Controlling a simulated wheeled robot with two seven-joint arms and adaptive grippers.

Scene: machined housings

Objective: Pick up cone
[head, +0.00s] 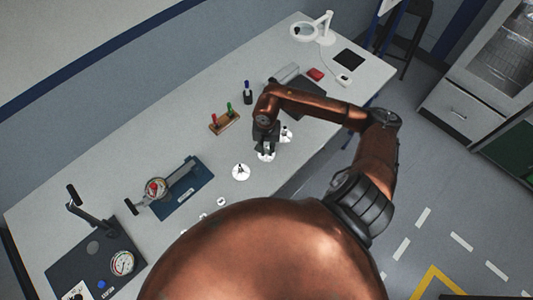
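My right gripper (266,146) points down over the table, at the end of my copper arm. Its fingertips are at or just above a small white piece (267,156), which they partly cover. I cannot tell whether the fingers are open or shut on it. A second white piece (287,134) stands close to the right of the gripper, partly hidden. A third white piece (241,172), a round base with a dark top, stands apart to the lower left. Which of these is the cone is too small to tell. My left gripper is not in view.
The table (340,110) holds a wooden stand with red and green pegs (224,119), a dark bottle (248,93), a blue gauge fixture (180,190), a press with a dial (100,258) and a magnifier lamp (318,30). Small white rings (221,201) lie near the front edge.

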